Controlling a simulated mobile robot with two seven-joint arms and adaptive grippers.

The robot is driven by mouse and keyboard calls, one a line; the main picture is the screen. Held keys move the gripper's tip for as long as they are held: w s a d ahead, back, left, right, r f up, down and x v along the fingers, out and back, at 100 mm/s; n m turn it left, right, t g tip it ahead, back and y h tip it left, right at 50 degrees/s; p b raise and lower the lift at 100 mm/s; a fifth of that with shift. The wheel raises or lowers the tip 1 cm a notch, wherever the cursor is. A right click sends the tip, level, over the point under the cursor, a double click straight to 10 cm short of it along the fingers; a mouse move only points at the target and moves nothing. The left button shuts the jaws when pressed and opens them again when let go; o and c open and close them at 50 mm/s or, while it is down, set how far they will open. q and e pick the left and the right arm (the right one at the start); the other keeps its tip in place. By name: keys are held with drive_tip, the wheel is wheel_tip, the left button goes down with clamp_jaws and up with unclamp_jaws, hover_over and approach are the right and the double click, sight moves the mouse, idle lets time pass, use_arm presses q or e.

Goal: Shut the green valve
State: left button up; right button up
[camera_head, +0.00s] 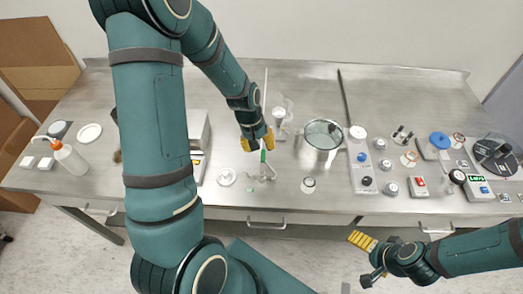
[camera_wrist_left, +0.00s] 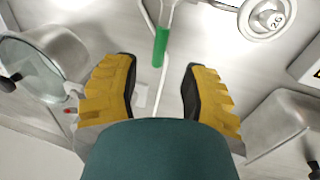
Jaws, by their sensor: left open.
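The green valve (camera_head: 263,156) is a small green handle on a thin pale glass or metal tube assembly near the middle of the bench. My left gripper (camera_head: 257,139) is open just above and behind it in the head view. In the left wrist view, the green valve (camera_wrist_left: 160,46) stands upright in the picture, ahead of the gap between the yellow fingers of my left gripper (camera_wrist_left: 160,88). No contact shows. My right gripper (camera_head: 362,241) is in front of the bench at the lower right, away from the valve; its finger gap is not clear.
A round glass vessel (camera_head: 323,133) stands right of the valve. A control panel (camera_head: 362,165) and several small devices crowd the right side.

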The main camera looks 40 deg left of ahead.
use_arm(q)
wheel_tip(320, 180, up, 8)
drive_tip(key=a, duration=0.1)
drive_tip(key=shift+s+f, duration=0.2)
drive_tip(key=shift+s, duration=0.25)
drive_tip(key=shift+a, duration=0.1)
